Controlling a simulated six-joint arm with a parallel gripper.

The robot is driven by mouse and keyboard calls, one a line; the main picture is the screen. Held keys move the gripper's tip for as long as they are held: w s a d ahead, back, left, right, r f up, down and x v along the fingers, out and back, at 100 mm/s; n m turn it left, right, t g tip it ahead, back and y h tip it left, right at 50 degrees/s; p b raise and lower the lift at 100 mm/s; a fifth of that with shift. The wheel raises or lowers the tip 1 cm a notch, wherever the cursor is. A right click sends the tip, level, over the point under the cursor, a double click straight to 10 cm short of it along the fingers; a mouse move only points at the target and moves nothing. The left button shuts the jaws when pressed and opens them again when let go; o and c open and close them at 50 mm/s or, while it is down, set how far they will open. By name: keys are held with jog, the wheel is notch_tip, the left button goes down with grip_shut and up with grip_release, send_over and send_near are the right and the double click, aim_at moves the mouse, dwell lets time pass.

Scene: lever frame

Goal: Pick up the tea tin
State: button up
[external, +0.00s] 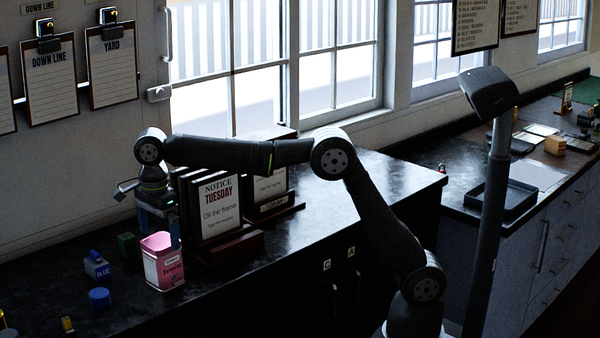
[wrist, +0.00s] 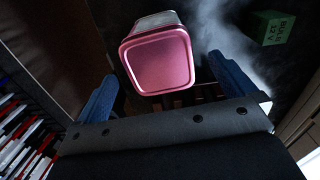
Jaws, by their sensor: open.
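The tea tin looks to be the pink tin with a white label (external: 164,266), standing upright on the dark counter; its lettering is too small to read surely. In the wrist view its pink end (wrist: 158,62) faces the camera, between the two blue fingers. My gripper (external: 160,232) points down above the tin in the external view, one finger overlapping the tin's top edge in the picture. In the wrist view my gripper (wrist: 163,72) is open, with gaps on both sides of the tin and nothing held.
Notice boards on wooden stands (external: 218,210) stand close at the tin's right. A green box (external: 127,245), marked BULB 12 V in the wrist view (wrist: 276,28), stands nearby. A blue block (external: 97,266) and blue round piece (external: 99,298) lie left. The counter right of the boards is clear.

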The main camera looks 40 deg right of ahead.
aim_at(162, 257)
notch_tip(162, 257, down, 8)
jog(key=shift+r, duration=0.25)
jog(key=c, duration=1.2)
